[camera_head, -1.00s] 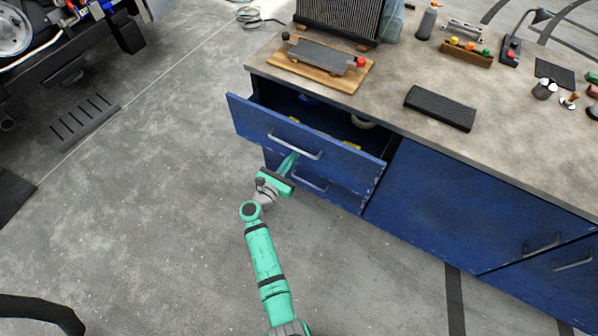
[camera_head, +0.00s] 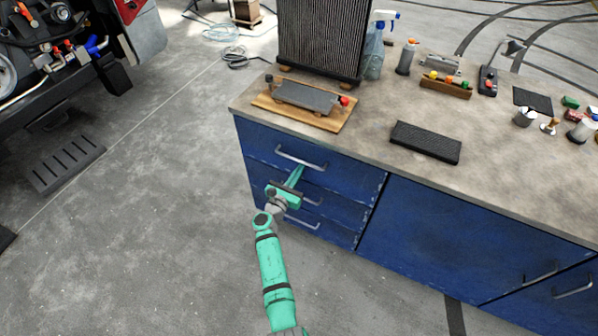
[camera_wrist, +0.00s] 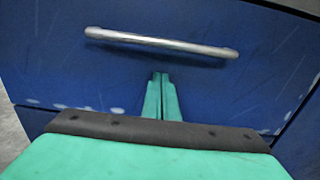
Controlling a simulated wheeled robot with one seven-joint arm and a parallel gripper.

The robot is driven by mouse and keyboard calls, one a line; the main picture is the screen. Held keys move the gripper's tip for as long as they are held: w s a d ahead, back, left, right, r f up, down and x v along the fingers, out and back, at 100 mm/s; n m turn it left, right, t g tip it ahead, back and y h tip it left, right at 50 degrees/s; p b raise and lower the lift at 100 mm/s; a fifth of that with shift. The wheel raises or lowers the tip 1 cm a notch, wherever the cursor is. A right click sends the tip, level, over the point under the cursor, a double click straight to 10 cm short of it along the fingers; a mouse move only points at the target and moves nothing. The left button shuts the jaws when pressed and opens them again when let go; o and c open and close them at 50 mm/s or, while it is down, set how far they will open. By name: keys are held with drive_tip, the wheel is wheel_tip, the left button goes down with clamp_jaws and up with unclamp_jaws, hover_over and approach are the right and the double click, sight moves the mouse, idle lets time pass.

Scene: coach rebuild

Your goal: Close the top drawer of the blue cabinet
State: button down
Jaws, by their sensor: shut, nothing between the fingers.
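The blue cabinet (camera_head: 440,235) stands under a worn worktop. Its top drawer (camera_head: 345,178) looks flush with the cabinet front, and no opening shows above it. The drawer's metal handle (camera_head: 300,158) also shows in the wrist view (camera_wrist: 160,43). My gripper (camera_head: 298,170) is shut and empty, its fingertips at the top drawer's front just below the handle. In the wrist view the green fingers (camera_wrist: 161,85) are together, pointing at the blue panel. I cannot tell whether they touch it. My gripper hides part of the drawer below.
On the worktop (camera_head: 370,130) are a wooden board (camera_head: 340,122) with a grey block, a radiator (camera_head: 320,45), a spray bottle (camera_head: 374,50) and a black pad (camera_head: 425,142). A vehicle (camera_head: 60,50) is at upper left.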

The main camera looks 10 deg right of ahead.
drive_tip(key=shift+w+d+r, duration=0.2)
drive_tip(key=shift+d+r, duration=0.05)
drive_tip(key=shift+d, duration=0.25)
drive_tip(key=a+v, duration=0.1)
drive_tip(key=v, duration=1.4)
drive_tip(key=s+f+m+g+y, duration=0.2)
drive_tip(key=s+f+m+y, duration=0.25)
drive_tip(key=s+f, duration=0.6)
drive_tip(key=s+a+f+m+y, duration=0.1)
drive_tip(key=s+m+y, duration=0.2)
drive_tip(key=s+m, duration=0.9)
drive_tip(key=s+a+r+m+y, duration=0.1)
drive_tip(key=s+r+m, duration=0.1)
drive_tip(key=s+r, duration=0.45)
drive_tip(key=s+r+m+y, duration=0.2)
drive_tip(key=s+r, duration=0.1)
drive_tip(key=s, duration=0.6)
drive_tip(key=s+d+r+m+t, duration=0.1)
drive_tip(key=s+r+m, duration=0.2)
drive_tip(key=r, duration=0.4)
drive_tip(key=s+d+r+m+t, duration=0.1)
drive_tip(key=s+r+m, duration=0.2)
drive_tip(key=r+m, duration=0.3)
drive_tip(key=shift+s+r+h, duration=0.25)
drive_tip(key=shift+r+h, duration=0.1)
drive_tip(key=shift+r, duration=0.45)
